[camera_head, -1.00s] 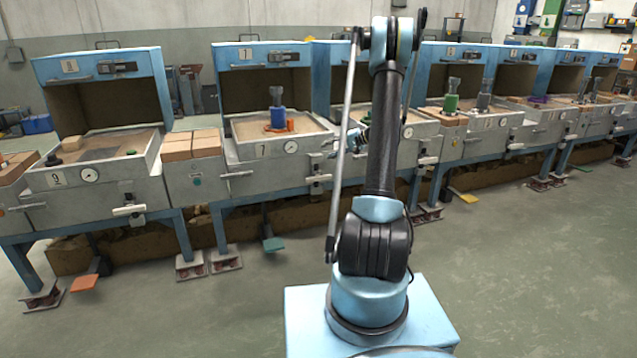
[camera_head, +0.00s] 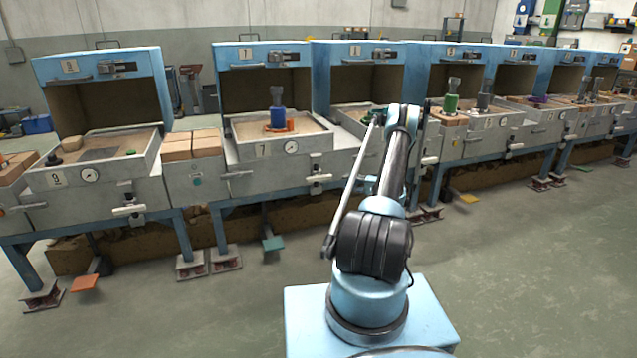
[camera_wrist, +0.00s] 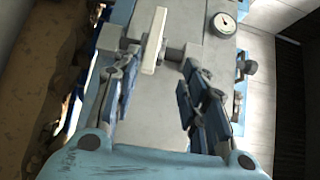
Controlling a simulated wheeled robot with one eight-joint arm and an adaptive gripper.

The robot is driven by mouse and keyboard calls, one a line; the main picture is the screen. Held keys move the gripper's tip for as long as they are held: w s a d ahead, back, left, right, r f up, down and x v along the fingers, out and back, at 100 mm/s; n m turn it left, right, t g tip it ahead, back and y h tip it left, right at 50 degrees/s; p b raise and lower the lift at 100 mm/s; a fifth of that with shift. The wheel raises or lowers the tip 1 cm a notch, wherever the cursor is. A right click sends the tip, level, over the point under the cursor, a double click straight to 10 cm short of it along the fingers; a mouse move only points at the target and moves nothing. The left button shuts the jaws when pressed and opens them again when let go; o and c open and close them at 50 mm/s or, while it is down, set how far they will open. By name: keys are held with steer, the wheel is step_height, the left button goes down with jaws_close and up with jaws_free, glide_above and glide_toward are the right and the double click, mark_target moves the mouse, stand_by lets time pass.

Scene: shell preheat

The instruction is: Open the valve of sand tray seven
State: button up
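Sand tray seven (camera_head: 232,148) stands left of my arm in the head view, with a "7" plate and a round gauge (camera_head: 291,147) on its front. A valve with a pale bar handle (camera_head: 318,178) sits on the cabinet front below the gauge, to its right. In the wrist view my gripper (camera_wrist: 158,78) is open and empty, its fingers wide apart. A pale bar handle (camera_wrist: 153,40) lies beyond the fingertips, apart from them. A gauge (camera_wrist: 223,24) is at the upper right there. I cannot tell which station these belong to. My arm hides the gripper's fingers in the head view.
A blue pattern (camera_head: 277,118) and an orange piece stand on tray seven's sand. Bricks (camera_head: 192,145) are stacked left of it. A green pedal (camera_head: 273,243) is below near the floor. Tray nine (camera_head: 57,179) is further left. The floor (camera_head: 520,280) on the right is clear.

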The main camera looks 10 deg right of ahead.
mark_target(322, 179)
steer(key=x, duration=0.5)
steer(key=f+x, duration=0.1)
steer(key=x, duration=1)
steer(key=shift+w+a+f, duration=0.2)
steer(key=shift+w, duration=0.05)
jaws_close()
